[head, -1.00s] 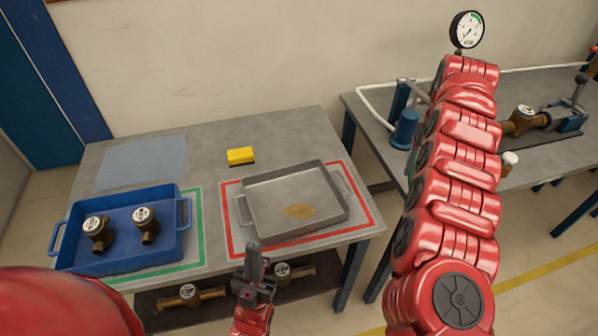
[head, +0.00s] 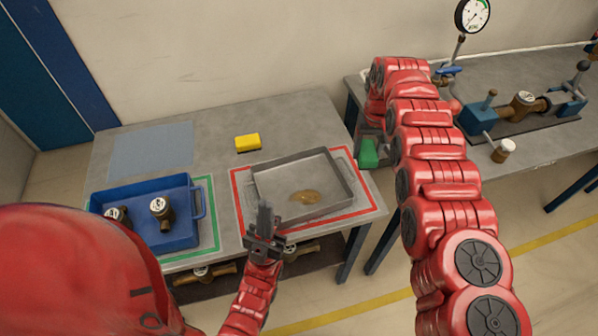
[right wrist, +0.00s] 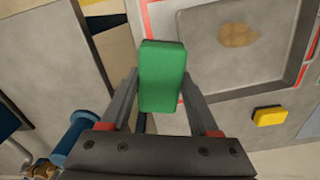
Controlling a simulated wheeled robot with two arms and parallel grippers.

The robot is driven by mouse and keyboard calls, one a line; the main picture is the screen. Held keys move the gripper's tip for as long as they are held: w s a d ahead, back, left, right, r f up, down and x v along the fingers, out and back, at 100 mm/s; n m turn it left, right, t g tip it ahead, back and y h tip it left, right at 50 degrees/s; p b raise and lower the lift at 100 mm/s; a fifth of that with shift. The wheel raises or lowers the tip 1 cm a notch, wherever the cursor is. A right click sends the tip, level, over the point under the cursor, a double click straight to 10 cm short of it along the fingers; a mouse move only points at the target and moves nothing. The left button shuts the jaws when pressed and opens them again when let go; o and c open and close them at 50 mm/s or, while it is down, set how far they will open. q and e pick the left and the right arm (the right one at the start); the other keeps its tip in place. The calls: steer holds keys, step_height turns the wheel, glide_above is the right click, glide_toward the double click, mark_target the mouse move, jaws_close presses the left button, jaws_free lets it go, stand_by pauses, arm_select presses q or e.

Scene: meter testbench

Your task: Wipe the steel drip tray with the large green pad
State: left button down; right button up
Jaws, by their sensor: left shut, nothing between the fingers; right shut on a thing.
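The steel drip tray (head: 335,205) lies inside the red outline on the left table, with a brown stain (head: 305,197) on its floor. The stain also shows in the right wrist view (right wrist: 239,36). The green pad (head: 369,153) is in my right gripper, to the right of the tray and apart from it. In the right wrist view the pad (right wrist: 162,75) sits between the fingers of my right gripper (right wrist: 160,92), which is shut on it. My left gripper (head: 265,220) is shut and empty, in front of the tray's near left corner.
A small yellow sponge (head: 248,142) lies behind the tray. A blue bin (head: 190,232) with brass meters stands in the green outline at left. The right table (head: 530,150) holds a test rig and a small jar (head: 503,151).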

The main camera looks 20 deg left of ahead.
steer(key=shift+s+a+f+p, duration=0.1)
steer(key=shift+s+a+p, duration=0.05)
steer(key=shift+a, duration=0.3)
steer(key=shift+s+a+f+p, duration=0.1)
steer(key=shift+a+p, duration=0.05)
steer(key=shift+a, duration=0.25)
steer(key=s+a+f+n+p, duration=0.2)
steer(key=s+a+p, duration=0.15)
steer(key=a, duration=0.35)
steer(key=p, duration=0.3)
glide_above(299, 200)
steer(key=f, duration=0.2)
steer(key=shift+n, duration=0.3)
steer(key=shift+w+f+b, duration=0.1)
steer(key=shift+f+b, duration=2.15)
steer(key=shift+f, duration=0.75)
steer(key=shift+f+b, duration=0.9)
steer(key=shift+f, duration=0.1)
